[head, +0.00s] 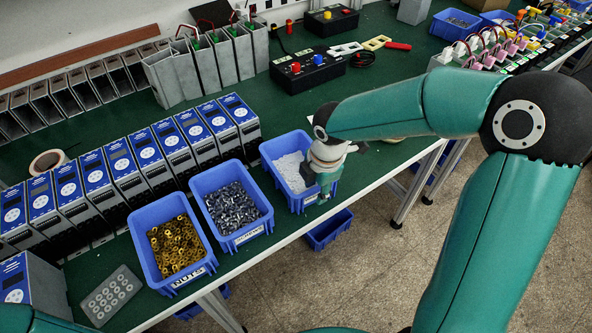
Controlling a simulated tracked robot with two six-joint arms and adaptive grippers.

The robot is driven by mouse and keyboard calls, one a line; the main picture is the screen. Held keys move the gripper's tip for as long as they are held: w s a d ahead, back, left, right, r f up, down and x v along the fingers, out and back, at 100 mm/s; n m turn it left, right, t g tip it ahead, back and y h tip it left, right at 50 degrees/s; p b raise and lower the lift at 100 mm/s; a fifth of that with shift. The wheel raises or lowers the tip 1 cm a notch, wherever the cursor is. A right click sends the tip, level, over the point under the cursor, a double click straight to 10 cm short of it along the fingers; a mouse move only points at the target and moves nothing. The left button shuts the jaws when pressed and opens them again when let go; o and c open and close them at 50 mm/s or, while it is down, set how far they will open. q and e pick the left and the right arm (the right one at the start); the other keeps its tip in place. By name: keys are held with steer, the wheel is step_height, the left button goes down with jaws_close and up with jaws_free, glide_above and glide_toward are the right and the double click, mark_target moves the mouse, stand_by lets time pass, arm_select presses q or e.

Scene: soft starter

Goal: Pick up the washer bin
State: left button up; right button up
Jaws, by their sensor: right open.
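The blue bin of small pale pieces (269,152), which looks like the washer bin, stands at the right end of a row of three on the green bench. My right gripper (322,198) is open at the right front part of this bin, pointing down. It covers part of the rim and contents; whether it touches the bin I cannot tell. My left gripper is out of view.
A bin of grey metal pieces (230,241) and a bin of brass nuts (183,285) stand to the left. Blue-faced units (170,145) line up behind them. A grey tray with round pockets (111,296) lies at the front left. The bench's front edge is close to the bins.

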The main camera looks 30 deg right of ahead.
steer(key=shift+w+f, duration=0.2)
steer(key=shift+f, duration=0.85)
jaws_close()
steer(key=shift+r, duration=0.25)
step_height(320, 180, up, 20)
steer(key=shift+f, duration=0.2)
stand_by(0.7)
